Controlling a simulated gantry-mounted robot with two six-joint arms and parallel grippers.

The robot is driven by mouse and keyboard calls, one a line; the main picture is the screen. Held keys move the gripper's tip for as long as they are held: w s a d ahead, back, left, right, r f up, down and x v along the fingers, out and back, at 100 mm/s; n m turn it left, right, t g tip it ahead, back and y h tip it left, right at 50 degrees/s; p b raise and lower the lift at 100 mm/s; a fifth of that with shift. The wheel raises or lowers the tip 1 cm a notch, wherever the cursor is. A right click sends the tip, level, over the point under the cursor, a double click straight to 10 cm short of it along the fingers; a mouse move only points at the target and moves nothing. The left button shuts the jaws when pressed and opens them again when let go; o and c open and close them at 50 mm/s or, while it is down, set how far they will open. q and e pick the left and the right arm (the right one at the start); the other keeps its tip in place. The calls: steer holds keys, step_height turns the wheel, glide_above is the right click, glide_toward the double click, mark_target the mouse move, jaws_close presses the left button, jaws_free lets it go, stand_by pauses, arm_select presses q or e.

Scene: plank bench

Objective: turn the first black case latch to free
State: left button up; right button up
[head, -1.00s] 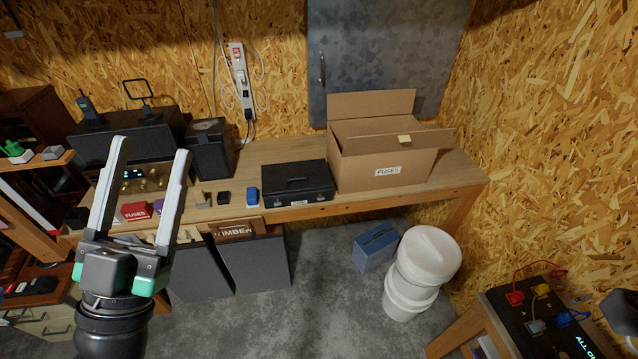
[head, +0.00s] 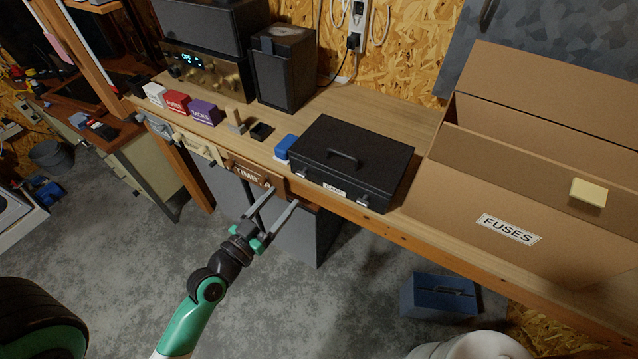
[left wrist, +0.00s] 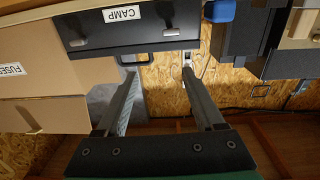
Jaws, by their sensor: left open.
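The black case (head: 352,160) lies shut on the bench, handle on its lid. A white label reads CAMP in the left wrist view, where the case front (left wrist: 125,38) fills the top. One latch (head: 362,202) shows at the right of its front edge in the head view. In the left wrist view, a latch (left wrist: 171,32) sits just above the gap between my fingertips, with another (left wrist: 78,43) to its left. My left gripper (head: 283,196) is open and empty, in front of the bench edge and apart from the case. My right gripper is out of view.
A large open cardboard box (head: 540,185) labelled FUSES stands right of the case. A blue block (head: 286,147) sits close to its left. The bench (head: 400,115) is bare behind the case. Dark panels (head: 312,238) stand below the bench; a blue box (head: 438,296) is on the floor.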

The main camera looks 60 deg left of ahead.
mark_target(300, 175)
arm_select(q)
steer(key=shift+n, duration=0.3)
steer(key=w+a+f, duration=0.1)
steer(key=w+a, duration=0.1)
steer(key=w+a+f+p, duration=0.1)
steer(key=w+a, duration=0.1)
steer(key=w, duration=0.1)
steer(key=w+a, duration=0.2)
steer(key=w, duration=0.1)
steer(key=shift+w+a+f+p, duration=0.15)
steer(key=shift+a+f+p, duration=0.25)
jaws_close()
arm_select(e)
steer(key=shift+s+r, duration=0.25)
